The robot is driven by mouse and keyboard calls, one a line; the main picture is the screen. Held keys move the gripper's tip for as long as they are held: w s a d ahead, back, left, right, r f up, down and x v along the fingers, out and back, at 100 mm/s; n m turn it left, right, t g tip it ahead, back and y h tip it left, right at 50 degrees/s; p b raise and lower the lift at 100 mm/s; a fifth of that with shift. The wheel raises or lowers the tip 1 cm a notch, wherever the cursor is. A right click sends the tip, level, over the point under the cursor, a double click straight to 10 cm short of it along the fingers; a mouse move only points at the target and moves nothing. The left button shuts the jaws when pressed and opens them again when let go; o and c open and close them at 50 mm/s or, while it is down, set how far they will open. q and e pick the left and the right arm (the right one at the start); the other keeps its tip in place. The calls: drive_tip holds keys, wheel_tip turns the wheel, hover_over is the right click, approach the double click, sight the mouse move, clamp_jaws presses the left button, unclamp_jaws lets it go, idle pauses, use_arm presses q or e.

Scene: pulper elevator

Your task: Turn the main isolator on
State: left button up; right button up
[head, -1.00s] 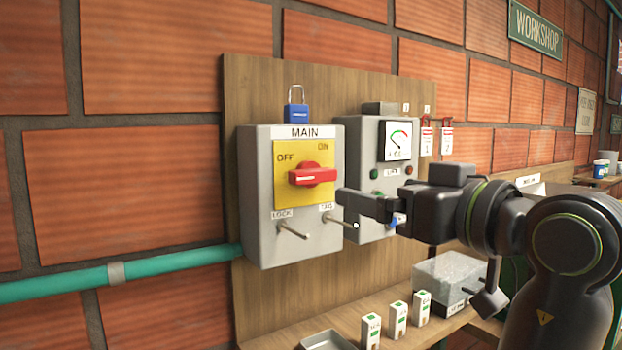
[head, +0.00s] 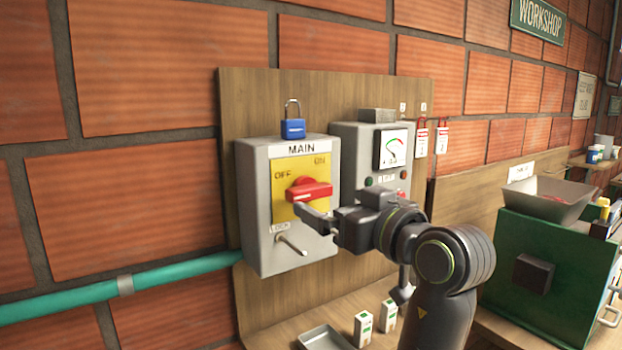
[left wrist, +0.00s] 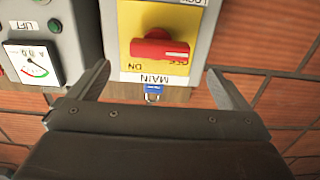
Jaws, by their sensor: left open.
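The grey main isolator box (head: 262,225), labelled MAIN, is on a wooden board. Its yellow plate (head: 283,178) carries OFF at left and ON at upper right. The red handle (head: 310,190) lies roughly level across the plate. It also shows upside down in the left wrist view (left wrist: 160,48). My left gripper (head: 318,217) is in front of the box's lower right part, just below the handle. Its two fingers (left wrist: 158,72) are spread and empty, either side of the box's MAIN end in the wrist view. My arm hides the box's lower right peg.
A blue padlock (head: 293,126) sits on top of the box. The grey LIFT box (head: 350,150) with a meter is close on the right. A metal peg (head: 291,244) sticks out by LOCK. A tray (head: 325,338) and small white blocks (head: 362,328) are below.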

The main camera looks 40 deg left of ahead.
sight(314, 193)
use_arm(q)
drive_tip(key=p+x, duration=0.2)
drive_tip(key=x, duration=0.5)
drive_tip(key=shift+r, duration=0.1)
drive_tip(key=shift+w+a+p, duration=0.2)
drive_tip(key=shift+a+p, duration=0.2)
drive_tip(key=shift+a, duration=0.15)
drive_tip(key=shift+c, duration=0.2)
drive_tip(key=c, duration=0.9)
